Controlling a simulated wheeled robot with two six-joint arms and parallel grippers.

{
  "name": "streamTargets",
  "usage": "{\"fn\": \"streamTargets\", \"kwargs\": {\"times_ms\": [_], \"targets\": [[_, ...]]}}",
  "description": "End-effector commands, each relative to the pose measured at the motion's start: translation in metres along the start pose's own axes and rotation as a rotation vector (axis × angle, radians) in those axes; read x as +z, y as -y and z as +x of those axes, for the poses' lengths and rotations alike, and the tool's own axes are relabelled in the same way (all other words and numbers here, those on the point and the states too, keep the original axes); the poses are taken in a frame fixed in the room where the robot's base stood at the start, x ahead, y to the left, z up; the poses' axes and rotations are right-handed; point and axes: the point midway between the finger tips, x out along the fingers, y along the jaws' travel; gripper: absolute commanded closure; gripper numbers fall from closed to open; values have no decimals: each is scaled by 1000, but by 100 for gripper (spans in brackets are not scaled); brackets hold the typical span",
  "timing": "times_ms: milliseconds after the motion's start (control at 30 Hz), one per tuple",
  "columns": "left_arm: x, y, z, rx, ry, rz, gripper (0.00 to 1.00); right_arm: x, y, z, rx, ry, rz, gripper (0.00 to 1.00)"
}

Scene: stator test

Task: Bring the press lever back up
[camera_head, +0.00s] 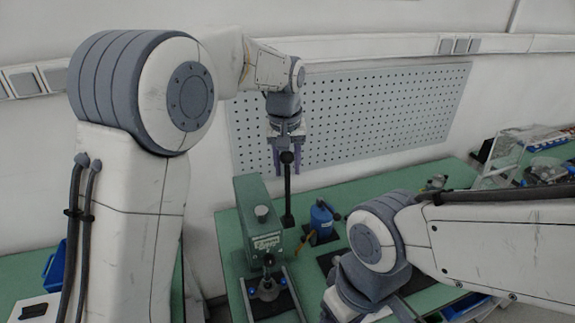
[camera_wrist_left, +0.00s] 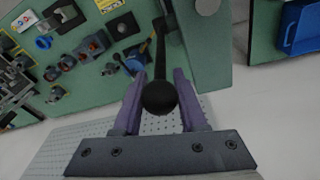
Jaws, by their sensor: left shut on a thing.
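The press (camera_head: 262,222) is a green machine on the green bench. Its black lever (camera_head: 287,195) stands near upright at its right side, with a round black knob (camera_head: 287,157) at the top. My left gripper (camera_head: 287,165) comes down from above and is shut around the lever at the knob. In the left wrist view the black knob (camera_wrist_left: 160,98) sits between the two purple fingers of my left gripper (camera_wrist_left: 160,76), and the lever rod (camera_wrist_left: 160,45) runs away toward the press. My right arm comes in from the right; its gripper is outside the picture.
A blue bottle-like item (camera_head: 321,220) stands just right of the lever. A black fixture (camera_head: 267,288) sits in front of the press. A grey pegboard (camera_head: 350,115) is on the wall behind. A clear-sided rack (camera_head: 505,160) stands at the far right. A blue bin (camera_wrist_left: 300,28) shows in the wrist view.

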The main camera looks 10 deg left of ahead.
Motion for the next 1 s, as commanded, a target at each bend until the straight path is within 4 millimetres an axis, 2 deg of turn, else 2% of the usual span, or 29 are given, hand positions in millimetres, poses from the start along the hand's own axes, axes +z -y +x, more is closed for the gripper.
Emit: {"fn": "streamTargets", "kwargs": {"times_ms": [967, 1000], "targets": [[4, 3, 7, -7, 17, -3, 100, 0, 0, 1, 0, 0, 0, 29], [4, 3, 7, -7, 17, -3, 47, 0, 0, 1, 0, 0, 0, 29]]}}
